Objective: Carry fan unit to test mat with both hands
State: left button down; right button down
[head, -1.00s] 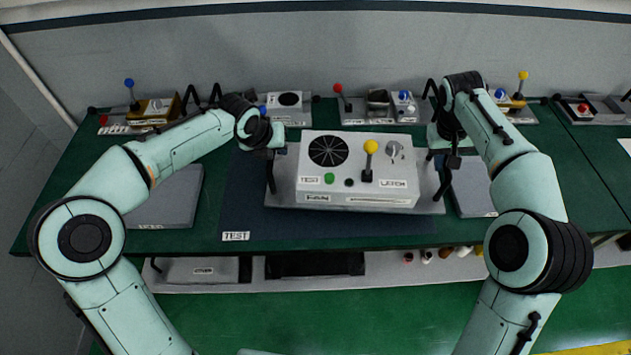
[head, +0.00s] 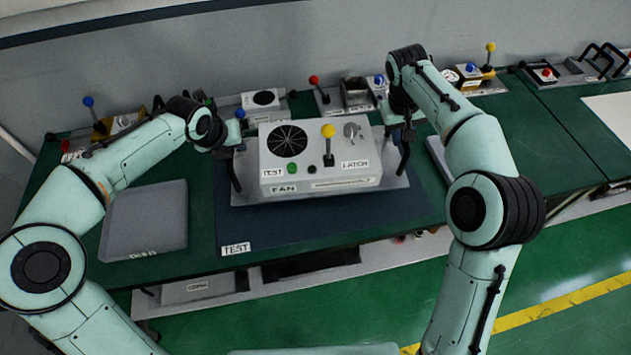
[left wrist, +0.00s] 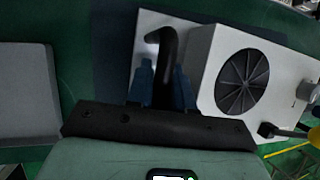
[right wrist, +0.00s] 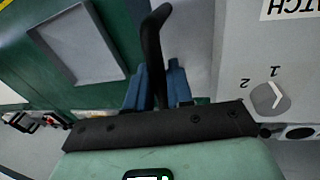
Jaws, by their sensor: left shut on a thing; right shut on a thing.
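The fan unit (head: 318,165) is a light grey box with a round black grille, a yellow-ball lever, a knob and a green button. Its base plate (head: 300,195) has a black handle at each end. My left gripper (head: 232,150) is shut on the left handle, also seen in the left wrist view (left wrist: 167,50). My right gripper (head: 405,133) is shut on the right handle, seen in the right wrist view (right wrist: 152,40). The dark blue test mat (head: 330,225), labelled TEST, lies under the unit in the head view. I cannot tell whether the plate touches it.
A flat grey panel (head: 146,215) lies left of the mat; another (head: 438,155) is partly hidden by my right arm. Several small devices line the bench's back edge, including a blue-ball lever (head: 90,110) and a red-ball lever (head: 316,88). The mat's front strip is bare.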

aim_at(239, 175)
dwell(0.5)
